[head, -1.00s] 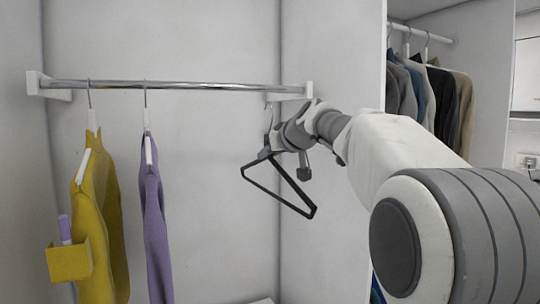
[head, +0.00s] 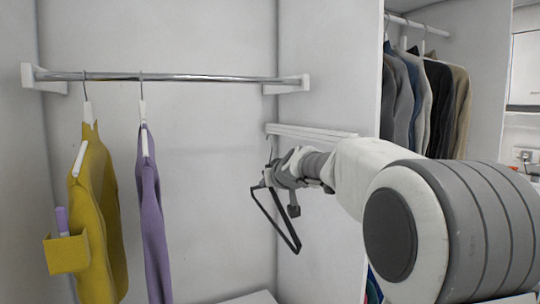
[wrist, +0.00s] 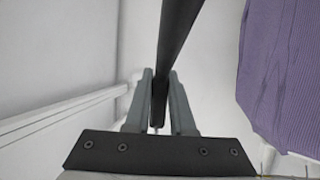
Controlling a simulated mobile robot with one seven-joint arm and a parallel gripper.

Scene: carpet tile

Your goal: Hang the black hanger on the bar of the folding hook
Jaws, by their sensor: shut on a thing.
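The black hanger (head: 275,223) is a thin triangular frame, tilted, held in my gripper (head: 268,181) at its upper part. Its thin metal hook rises above the gripper in the head view. In the wrist view the dark hanger bar (wrist: 176,40) runs between the two fingers of my gripper (wrist: 160,76), which are shut on it. A white horizontal bar on the right wall, which looks like the folding hook (head: 310,132), is just above the gripper in the head view. It also appears left of the fingers in the wrist view (wrist: 60,115). I cannot tell whether the hanger's hook touches it.
A chrome rail (head: 190,77) spans the closet above, carrying a yellow garment (head: 97,215) and a purple garment (head: 152,220) at left. The purple cloth is close on the right in the wrist view (wrist: 285,70). More clothes (head: 425,95) hang beyond the partition.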

